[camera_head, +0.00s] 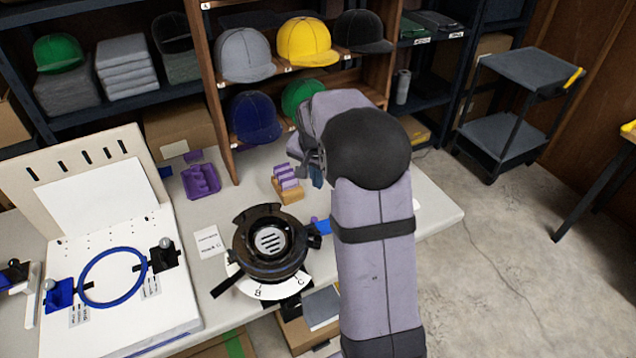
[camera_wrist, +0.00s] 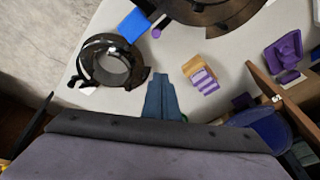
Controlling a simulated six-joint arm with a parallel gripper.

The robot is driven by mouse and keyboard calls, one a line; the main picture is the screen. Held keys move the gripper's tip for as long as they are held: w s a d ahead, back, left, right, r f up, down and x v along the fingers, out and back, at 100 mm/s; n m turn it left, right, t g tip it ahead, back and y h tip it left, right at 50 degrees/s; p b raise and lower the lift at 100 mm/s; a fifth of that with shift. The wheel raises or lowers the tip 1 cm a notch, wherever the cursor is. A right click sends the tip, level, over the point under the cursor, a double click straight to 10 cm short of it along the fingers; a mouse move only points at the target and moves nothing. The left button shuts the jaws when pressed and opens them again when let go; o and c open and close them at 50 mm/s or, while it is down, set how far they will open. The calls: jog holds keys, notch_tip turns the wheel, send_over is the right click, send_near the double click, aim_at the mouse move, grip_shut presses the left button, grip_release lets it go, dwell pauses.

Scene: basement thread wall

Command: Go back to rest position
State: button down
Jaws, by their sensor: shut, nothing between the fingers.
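My gripper (camera_wrist: 160,85) shows in the wrist view as two blue-grey fingers pressed together, with nothing between them. It is above the light table, between a black ring-shaped piece (camera_wrist: 112,62) and a wooden block with purple strips (camera_wrist: 203,80). In the head view my arm reaches up from the lower right over the table's right part. Its dark rounded joint and forearm hide much of that area, and only a bit of the gripper (camera_head: 317,176) shows. The wooden block (camera_head: 288,187) stands just left of it there, apparently untouched.
A dark round device (camera_head: 270,242) stands at the table's front. A white board with a blue hoop (camera_head: 113,278) is at left, a purple tray (camera_head: 201,181) behind. Shelves with caps (camera_head: 305,42) line the back. A cart (camera_head: 520,100) stands right, with clear floor before it.

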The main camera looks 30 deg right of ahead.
dwell(0.4)
jog(key=s+a+n+g+y+p, duration=0.1)
jog(key=s+a+n, duration=0.4)
jog(key=s, duration=0.8)
jog(key=s+a+n+g+p, duration=0.1)
jog(key=s+a+n+p, duration=0.1)
jog(key=s+a+n, duration=0.4)
jog(key=s+a, duration=0.5)
jog(key=s, duration=0.2)
jog(key=shift+s+g+y+p, duration=0.3)
jog(key=shift+g+y, duration=0.1)
